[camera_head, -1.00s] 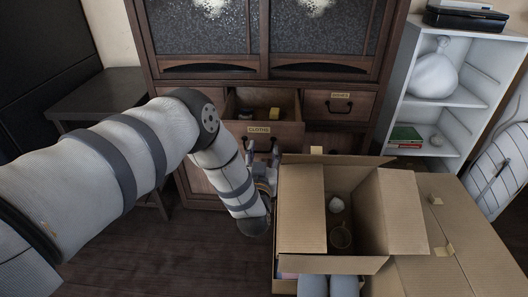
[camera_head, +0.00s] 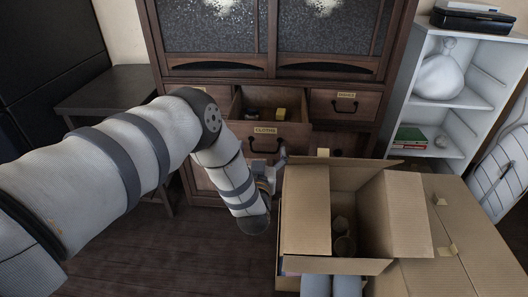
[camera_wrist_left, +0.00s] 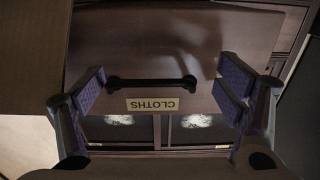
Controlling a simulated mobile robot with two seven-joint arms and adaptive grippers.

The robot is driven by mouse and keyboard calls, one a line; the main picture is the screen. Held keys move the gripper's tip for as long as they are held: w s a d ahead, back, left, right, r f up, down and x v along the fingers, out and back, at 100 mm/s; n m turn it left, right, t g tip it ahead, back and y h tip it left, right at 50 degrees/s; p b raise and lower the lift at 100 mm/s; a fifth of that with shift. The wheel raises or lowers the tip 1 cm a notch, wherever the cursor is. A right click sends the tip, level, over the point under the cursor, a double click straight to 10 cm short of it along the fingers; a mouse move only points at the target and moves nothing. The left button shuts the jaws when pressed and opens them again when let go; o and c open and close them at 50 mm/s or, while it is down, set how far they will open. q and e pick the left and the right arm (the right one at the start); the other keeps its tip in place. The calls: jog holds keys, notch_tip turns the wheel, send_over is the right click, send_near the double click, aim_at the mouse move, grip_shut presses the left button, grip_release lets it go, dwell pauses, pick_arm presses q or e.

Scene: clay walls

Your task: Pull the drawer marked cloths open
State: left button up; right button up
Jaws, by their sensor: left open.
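The wooden drawer marked CLOTHS (camera_head: 290,139) stands out from the cabinet, its inside showing from above. Its label (camera_head: 265,130) and dark bar handle (camera_head: 264,150) face me. In the left wrist view the label (camera_wrist_left: 153,104) appears upside down beside the handle (camera_wrist_left: 152,83). My left gripper (camera_head: 273,172) is just in front of and below the drawer front. Its fingers (camera_wrist_left: 163,90) are spread wide, with the handle showing between them and nothing gripped. The gap to the handle is hard to judge. My right gripper is not in view.
The open drawer holds a yellow item (camera_head: 281,114) and a dark item (camera_head: 252,113). An open cardboard box (camera_head: 305,212) stands close right of my left gripper. A white shelf (camera_head: 436,106) is at right, a dark side table (camera_head: 112,98) at left.

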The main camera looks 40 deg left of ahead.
pick_arm(q)
jog(key=shift+d, duration=0.15)
jog(key=shift+d, duration=0.15)
jog(key=v, duration=0.7)
jog(key=shift+s, duration=0.45)
